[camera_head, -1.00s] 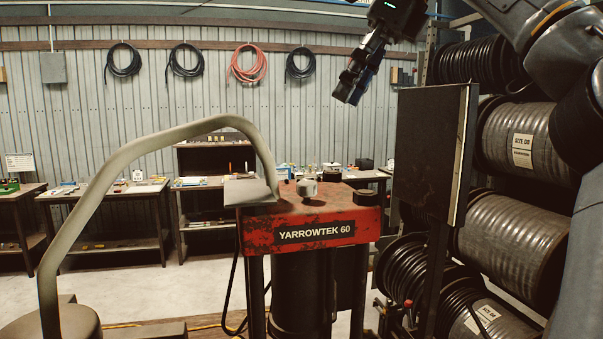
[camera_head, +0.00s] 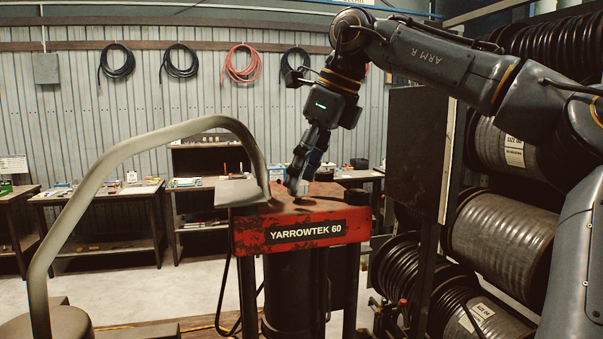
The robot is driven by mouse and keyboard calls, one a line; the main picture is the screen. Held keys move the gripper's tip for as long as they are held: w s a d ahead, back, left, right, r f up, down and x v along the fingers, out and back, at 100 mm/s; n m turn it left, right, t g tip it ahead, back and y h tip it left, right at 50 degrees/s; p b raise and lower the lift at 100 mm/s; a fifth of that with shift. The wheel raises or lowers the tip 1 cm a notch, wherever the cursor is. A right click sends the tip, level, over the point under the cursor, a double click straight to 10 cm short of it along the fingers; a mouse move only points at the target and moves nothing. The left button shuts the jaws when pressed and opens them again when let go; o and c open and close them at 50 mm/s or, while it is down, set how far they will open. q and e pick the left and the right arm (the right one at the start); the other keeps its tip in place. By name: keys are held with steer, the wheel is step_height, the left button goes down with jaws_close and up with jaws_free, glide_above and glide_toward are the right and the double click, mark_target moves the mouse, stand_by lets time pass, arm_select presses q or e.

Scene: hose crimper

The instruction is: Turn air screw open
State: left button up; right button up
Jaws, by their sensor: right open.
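The red YARROWTEK 60 machine (camera_head: 272,237) stands in the middle, with a worn red top. My right gripper (camera_head: 298,184) points down at that top from above, its fingers at the spot where a small pale round knob stood in the earlier frame. The fingers now mostly hide that knob, and I cannot tell whether they touch it. The right gripper is open. I cannot tell for sure that the knob is the air screw. My left gripper is not in view.
A bent grey tube (camera_head: 130,152) arches at the left. A dark upright panel (camera_head: 413,150) and hose reels (camera_head: 500,240) stand close at the right, below my right arm. Workbenches (camera_head: 98,196) line the back wall, where hose coils (camera_head: 242,63) hang.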

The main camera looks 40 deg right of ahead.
steer(key=shift+a+f, duration=0.1)
steer(key=shift+f, duration=0.3)
steer(key=shift+w+f, duration=0.1)
steer(key=shift+w, duration=0.05)
jaws_close()
steer(key=shift+a+m+h, duration=0.1)
steer(key=shift+m+h, duration=0.2)
steer(key=shift+m, duration=0.5)
jaws_free()
